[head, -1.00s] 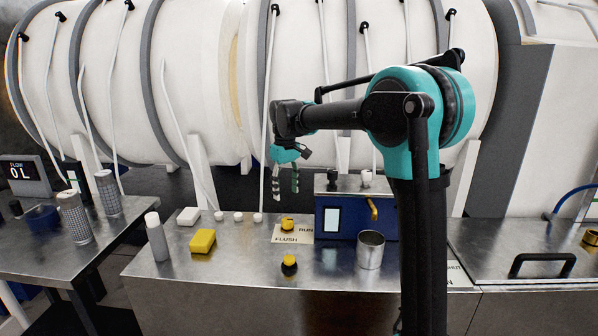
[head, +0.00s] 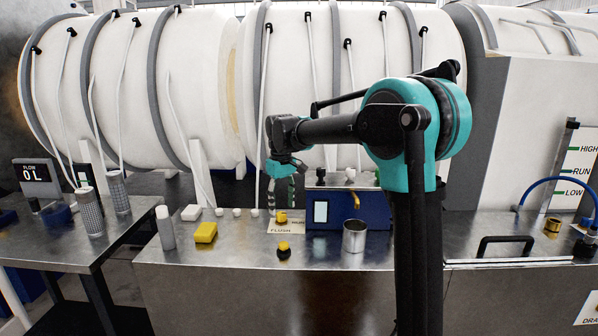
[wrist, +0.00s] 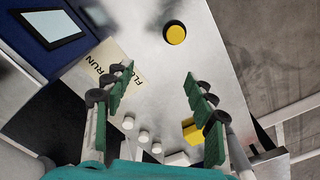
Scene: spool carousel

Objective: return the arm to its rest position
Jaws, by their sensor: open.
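My gripper (head: 281,194) hangs fingers down at the end of my teal and black arm, over the back of the steel counter, left of the blue box. Its fingers are apart and nothing is between them. In the wrist view my gripper (wrist: 162,80) shows green-padded fingers spread wide over the counter. The FLUSH/RUN label (wrist: 120,75) and a yellow knob (wrist: 175,33) lie beyond the fingertips. My upper arm stands in front of part of the counter and hides it.
The blue box (head: 345,214) with a yellow lever and a metal cup (head: 355,236) stand close to my arm. A yellow block (head: 205,232) and grey cylinder (head: 165,228) are at left. A black handle (head: 505,244) is at right. A large white tank (head: 330,60) fills the back.

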